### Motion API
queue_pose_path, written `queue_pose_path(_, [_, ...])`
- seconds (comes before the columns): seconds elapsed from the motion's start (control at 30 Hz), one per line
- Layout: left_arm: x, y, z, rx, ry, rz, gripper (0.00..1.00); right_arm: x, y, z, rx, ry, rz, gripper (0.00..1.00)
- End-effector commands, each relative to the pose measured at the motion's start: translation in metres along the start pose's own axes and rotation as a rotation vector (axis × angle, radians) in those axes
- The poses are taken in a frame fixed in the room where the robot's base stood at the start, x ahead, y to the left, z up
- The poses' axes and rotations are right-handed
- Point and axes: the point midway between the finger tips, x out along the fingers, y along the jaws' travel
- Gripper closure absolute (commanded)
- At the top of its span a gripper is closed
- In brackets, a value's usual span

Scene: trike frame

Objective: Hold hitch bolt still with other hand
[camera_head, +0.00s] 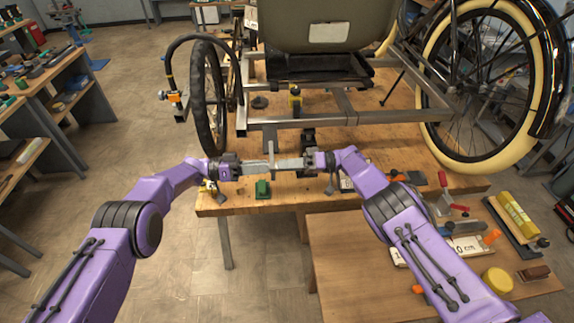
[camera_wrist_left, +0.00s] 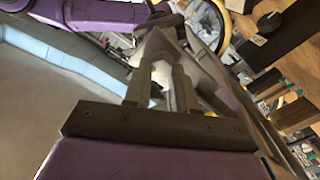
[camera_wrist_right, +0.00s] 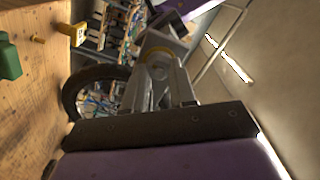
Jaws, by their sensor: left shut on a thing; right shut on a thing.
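My left gripper (camera_head: 262,168) and my right gripper (camera_head: 300,163) face each other over the front edge of the wooden bench. Both are shut on grey metal pieces, which meet or overlap between them by a thin upright metal plate (camera_head: 272,151). In the left wrist view the left fingers (camera_wrist_left: 160,85) close around a pale metal piece. In the right wrist view the right fingers (camera_wrist_right: 161,85) close around a grey part with a yellowish ring (camera_wrist_right: 159,58). The hitch bolt is too small and covered to tell from the other metal. The trike frame (camera_head: 340,116) stands behind the grippers.
A green block (camera_head: 262,188) lies on the bench (camera_head: 400,150) just below the grippers. A black tyre (camera_head: 208,97) stands at left and a large cream-tyred wheel (camera_head: 490,160) at right. A lower table (camera_head: 350,265) at right holds tools and a yellow round item (camera_head: 497,280).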

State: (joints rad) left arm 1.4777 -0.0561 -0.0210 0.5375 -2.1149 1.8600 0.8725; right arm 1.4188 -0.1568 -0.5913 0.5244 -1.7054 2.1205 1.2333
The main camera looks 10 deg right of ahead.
Motion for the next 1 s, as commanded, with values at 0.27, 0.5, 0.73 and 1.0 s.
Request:
queue_pose_path(0.27, [-0.003, -0.001, -0.001, 0.0, 0.002, -0.005, 1.0, -0.004, 0.002, 0.0, 0.002, 0.004, 0.007, 0.59])
queue_pose_path(0.5, [-0.002, -0.001, -0.001, 0.001, 0.001, -0.004, 1.0, -0.002, 0.001, 0.0, 0.0, 0.002, 0.003, 0.49])
queue_pose_path(0.73, [-0.002, -0.001, -0.001, 0.001, 0.001, -0.003, 1.0, -0.024, 0.001, 0.0, 0.0, 0.003, 0.006, 0.49])
queue_pose_path(1.0, [-0.001, 0.0, -0.001, 0.002, 0.0, -0.002, 1.0, -0.072, 0.001, 0.001, 0.0, 0.004, 0.004, 0.49])
